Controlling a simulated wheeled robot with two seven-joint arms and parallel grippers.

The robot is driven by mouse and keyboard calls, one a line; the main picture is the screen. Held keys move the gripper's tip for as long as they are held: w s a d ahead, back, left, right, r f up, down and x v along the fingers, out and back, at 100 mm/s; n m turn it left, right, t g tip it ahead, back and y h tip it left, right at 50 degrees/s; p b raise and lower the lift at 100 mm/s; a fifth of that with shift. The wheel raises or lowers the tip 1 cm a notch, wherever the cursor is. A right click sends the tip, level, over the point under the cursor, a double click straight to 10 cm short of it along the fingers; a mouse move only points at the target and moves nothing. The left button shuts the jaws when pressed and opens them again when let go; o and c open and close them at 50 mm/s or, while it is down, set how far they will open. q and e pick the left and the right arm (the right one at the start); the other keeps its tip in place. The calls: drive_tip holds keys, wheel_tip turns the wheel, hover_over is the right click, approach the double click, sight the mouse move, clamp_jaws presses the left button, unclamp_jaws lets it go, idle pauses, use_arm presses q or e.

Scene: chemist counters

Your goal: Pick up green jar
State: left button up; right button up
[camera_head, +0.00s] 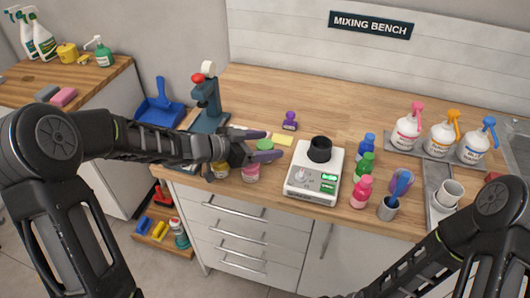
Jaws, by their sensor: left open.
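The green jar (265,144) stands on the wooden mixing bench, left of the white scale; mainly its green top shows. My left gripper (273,145) reaches in from the left, open, with one finger on the far side of the jar and one on the near side. The near finger hides the jar's lower part, and I cannot tell whether either finger touches it. My right arm comes in from the lower right; its gripper is out of the picture.
A pink jar (251,173) and a yellow jar (221,170) stand close under my left gripper. The white scale (315,174) holds a black cup (319,149). A purple stamp (290,121) and a yellow note (283,139) lie near. The bench's back middle is clear.

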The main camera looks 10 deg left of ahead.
sight(265, 144)
idle(0.6)
use_arm(q)
drive_tip(key=c, duration=1.5)
drive_tip(key=shift+o, duration=0.2)
drive_tip(key=shift+r, duration=0.1)
wheel_tip(265, 144, up, 10)
drive_tip(key=shift+f+p, duration=0.1)
drive_tip(key=shift+p, duration=0.9)
